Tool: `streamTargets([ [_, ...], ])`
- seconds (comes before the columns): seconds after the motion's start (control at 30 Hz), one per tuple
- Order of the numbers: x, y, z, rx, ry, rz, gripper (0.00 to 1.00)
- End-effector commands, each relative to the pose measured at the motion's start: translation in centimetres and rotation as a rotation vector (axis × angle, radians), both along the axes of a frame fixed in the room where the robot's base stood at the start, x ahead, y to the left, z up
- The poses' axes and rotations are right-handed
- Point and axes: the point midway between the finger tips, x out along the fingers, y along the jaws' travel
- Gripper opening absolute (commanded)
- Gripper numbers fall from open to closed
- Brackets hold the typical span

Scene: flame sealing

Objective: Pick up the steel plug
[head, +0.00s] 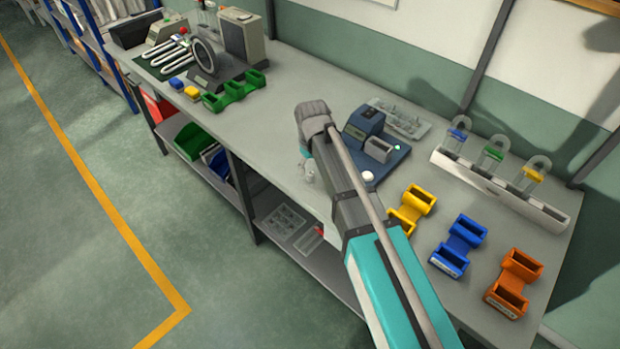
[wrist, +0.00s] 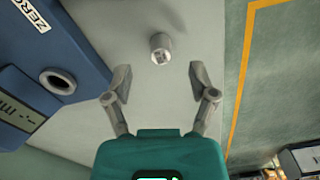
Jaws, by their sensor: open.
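The steel plug (wrist: 160,47) is a small grey cylinder with a square mark on its end, on the grey bench top in the wrist view. My gripper (wrist: 159,76) is open, with one finger on either side of the view. The plug lies just beyond the fingertips, roughly centred between them, and neither finger touches it. In the head view my gripper (head: 309,170) is low over the bench's front edge, mostly hidden by my arm, and I cannot make out the plug there.
A blue device (wrist: 60,50) marked ZERO, with a display and a round metal socket, stands close on the left in the wrist view. Yellow (head: 411,207), blue (head: 458,245) and orange (head: 514,283) holders stand to the right. A clear tray (head: 400,120) lies behind.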

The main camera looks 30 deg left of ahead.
Motion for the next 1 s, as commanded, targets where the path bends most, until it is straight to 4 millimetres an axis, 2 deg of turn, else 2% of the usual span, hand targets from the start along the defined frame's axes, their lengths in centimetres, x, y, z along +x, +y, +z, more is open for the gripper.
streamTargets([
  [0.1,0.1,0.1,-1.3,0.0,0.0,0.0,0.73],
  [0.5,0.1,0.2,-4.0,0.0,0.0,0.0,0.73],
  [1.0,0.1,0.2,-4.2,0.0,0.0,0.0,0.73],
])
